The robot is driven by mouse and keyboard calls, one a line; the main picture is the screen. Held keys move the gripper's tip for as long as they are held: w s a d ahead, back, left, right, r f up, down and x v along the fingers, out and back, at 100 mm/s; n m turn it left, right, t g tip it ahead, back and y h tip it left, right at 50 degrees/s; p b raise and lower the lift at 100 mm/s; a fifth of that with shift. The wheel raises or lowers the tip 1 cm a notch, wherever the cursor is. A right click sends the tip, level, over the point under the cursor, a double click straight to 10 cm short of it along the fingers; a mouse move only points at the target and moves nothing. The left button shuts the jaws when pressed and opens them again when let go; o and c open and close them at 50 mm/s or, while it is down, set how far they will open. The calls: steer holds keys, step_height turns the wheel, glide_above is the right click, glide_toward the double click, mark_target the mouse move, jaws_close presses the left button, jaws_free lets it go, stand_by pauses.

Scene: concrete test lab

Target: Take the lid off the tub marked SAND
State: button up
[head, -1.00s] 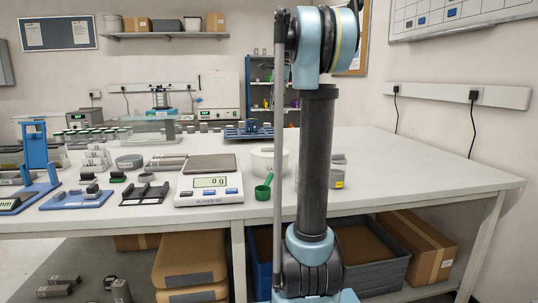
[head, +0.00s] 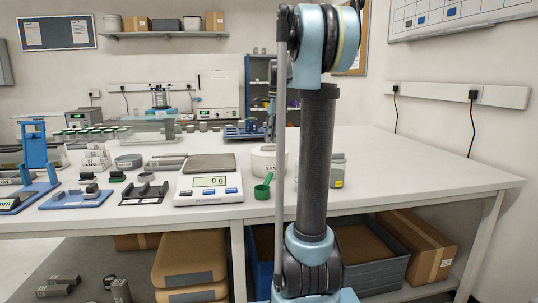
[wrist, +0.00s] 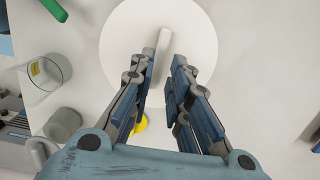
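The white tub (head: 262,165) stands on the bench beside the scale in the head view. The letters "SAN" show on its side, and my arm hides its right part. In the wrist view its round white lid (wrist: 200,30) fills the top middle, with a raised bar handle (wrist: 161,45) across it. My gripper (wrist: 166,62) is open above the lid. The handle's near part lies close to the left finger, and the right finger stands apart from it. I cannot tell whether a finger touches the handle.
A green scoop (head: 263,187) lies in front of the tub. The scale (head: 210,186) stands to its left. The bench's right side is clear.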

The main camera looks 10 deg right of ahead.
mark_target(270, 149)
steer(key=shift+a+f, duration=0.15)
steer(key=shift+f, duration=0.7)
steer(key=shift+a+f, duration=0.15)
steer(key=shift+f, duration=0.7)
jaws_close()
